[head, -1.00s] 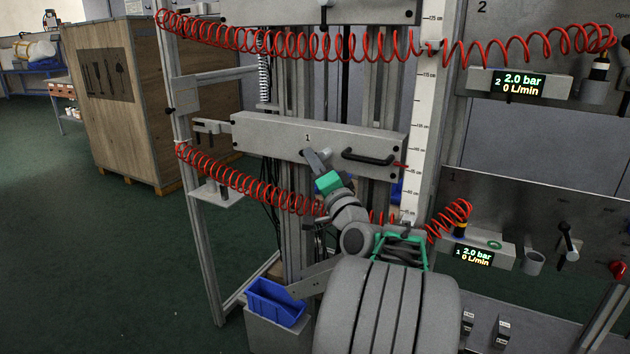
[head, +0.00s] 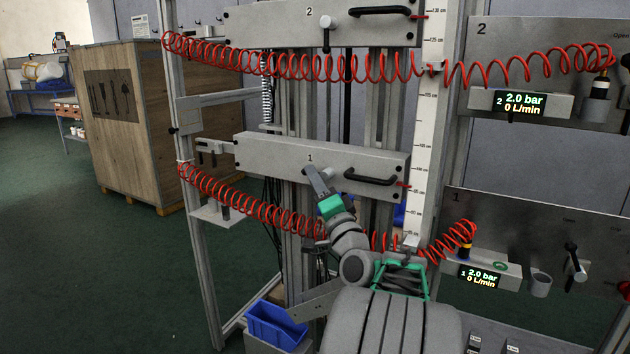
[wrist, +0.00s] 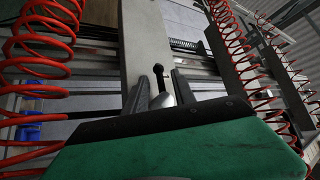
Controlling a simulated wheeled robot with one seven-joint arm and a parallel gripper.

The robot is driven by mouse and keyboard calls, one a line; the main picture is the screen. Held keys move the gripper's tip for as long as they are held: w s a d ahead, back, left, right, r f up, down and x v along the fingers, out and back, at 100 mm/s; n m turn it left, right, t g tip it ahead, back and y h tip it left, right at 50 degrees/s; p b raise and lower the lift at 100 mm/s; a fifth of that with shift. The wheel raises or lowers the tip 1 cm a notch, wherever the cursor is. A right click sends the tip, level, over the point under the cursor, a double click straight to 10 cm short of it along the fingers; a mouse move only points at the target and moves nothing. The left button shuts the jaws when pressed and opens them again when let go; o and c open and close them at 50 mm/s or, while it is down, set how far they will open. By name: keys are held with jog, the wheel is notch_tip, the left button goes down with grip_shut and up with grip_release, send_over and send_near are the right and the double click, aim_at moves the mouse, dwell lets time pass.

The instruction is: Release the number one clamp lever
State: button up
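The number one carriage (head: 260,152) is a grey horizontal plate marked 1 in the head view, with a black handle on its right. My gripper (head: 312,172) is at the plate's lower middle, just below the number. It hides most of the clamp lever there. In the wrist view, the clamp lever (wrist: 159,76) is a dark rod with a rounded knob and a silver hub (wrist: 163,100). It stands between the two dark fingers of my gripper (wrist: 161,88). The fingers are apart, with gaps visible beside the lever, so they do not grip it.
Red coiled hoses (head: 250,205) hang left and right of my arm. The number two carriage (head: 270,28) with its own lever (head: 325,22) is above. A scale (head: 425,130) and flow panel (head: 540,240) stand right. A blue bin (head: 275,322) is below left.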

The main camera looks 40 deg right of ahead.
jog(key=v, duration=0.7)
jog(key=shift+s+b, duration=0.25)
jog(key=shift+b, duration=0.05)
jog(key=shift+w+a, duration=0.1)
jog(key=w+a+n+g+y+p, duration=0.35)
jog(key=a+p, duration=0.25)
jog(key=a, duration=0.2)
jog(key=w+a+r+n+g+y+p, duration=0.1)
jog(key=w+a+n+g+y+p, duration=0.15)
jog(key=a+n+p, duration=0.4)
jog(key=w+a+n+g+y+p, duration=0.1)
jog(key=w+a+g+y+p, duration=0.15)
jog(key=a+p, duration=0.45)
jog(key=s+a+r+n+g+p, duration=0.1)
jog(key=s+a+n+g+p, duration=0.1)
jog(key=s+a+g+p, duration=0.3)
jog(key=s+a+r+n+g+h+p, duration=0.1)
jog(key=s+a+r+n+g+p, duration=0.1)
jog(key=s+a+p, duration=0.5)
jog(key=s+n+g, duration=0.1)
jog(key=s+g, duration=0.1)
jog(key=s, duration=0.4)
jog(key=shift+s+r+n+g+p, duration=0.2)
jog(key=shift+r+n+g+p, duration=0.1)
jog(key=shift+r+g, duration=0.05)
